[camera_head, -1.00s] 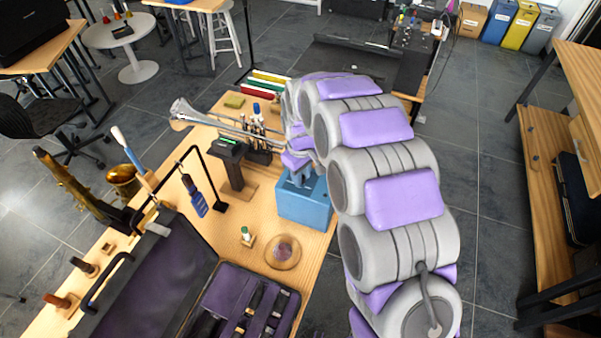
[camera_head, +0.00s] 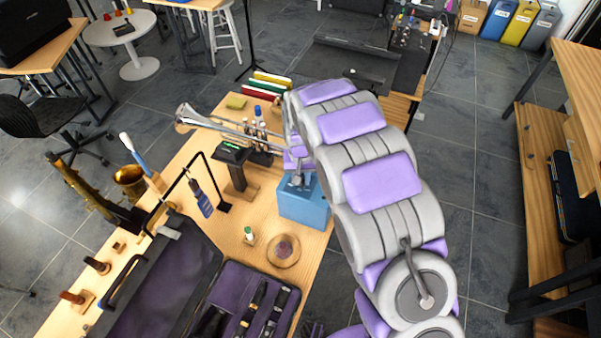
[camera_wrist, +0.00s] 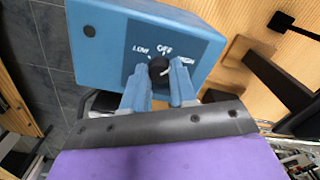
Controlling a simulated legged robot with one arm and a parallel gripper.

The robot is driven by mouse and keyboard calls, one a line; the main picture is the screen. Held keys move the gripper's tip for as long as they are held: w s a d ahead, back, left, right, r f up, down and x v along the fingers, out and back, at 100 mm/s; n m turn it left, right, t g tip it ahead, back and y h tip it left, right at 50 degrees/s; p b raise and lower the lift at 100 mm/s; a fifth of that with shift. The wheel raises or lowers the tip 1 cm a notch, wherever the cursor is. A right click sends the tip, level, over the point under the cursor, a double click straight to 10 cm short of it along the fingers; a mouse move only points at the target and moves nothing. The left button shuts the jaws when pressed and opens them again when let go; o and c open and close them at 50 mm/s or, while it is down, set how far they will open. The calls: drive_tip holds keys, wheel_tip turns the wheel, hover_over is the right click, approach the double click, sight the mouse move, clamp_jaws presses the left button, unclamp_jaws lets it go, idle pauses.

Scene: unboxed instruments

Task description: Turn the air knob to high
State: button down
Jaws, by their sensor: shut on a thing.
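A blue box (camera_head: 303,208) stands on the wooden table's right edge, below the end of my arm. In the wrist view the blue box (camera_wrist: 205,45) shows a darker panel marked LOW, OFF and HIGH in white. The black round air knob (camera_wrist: 158,67) sits just below the OFF label. My gripper (camera_wrist: 161,72) is shut on the knob, one blue finger on each side. The knob carries a small white mark, but its exact setting is hard to tell. In the head view my gripper (camera_head: 298,181) is at the box's top and the knob is hidden.
A silver trumpet (camera_head: 215,122) lies close to the left of my arm. A black stand (camera_head: 236,165), a round wooden dish (camera_head: 283,251) and an open purple-lined case (camera_head: 235,290) share the table (camera_head: 262,228). Open floor lies to the right.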

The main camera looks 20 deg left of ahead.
drive_tip(key=shift+r+m+p, duration=0.1)
drive_tip(key=shift+m+p, duration=0.55)
drive_tip(key=shift+m, duration=1.05)
drive_tip(key=c, duration=0.9)
unclamp_jaws()
drive_tip(key=shift+a, duration=0.1)
wheel_tip(320, 180, up, 17)
drive_tip(key=p, duration=0.1)
drive_tip(key=shift+p, duration=0.4)
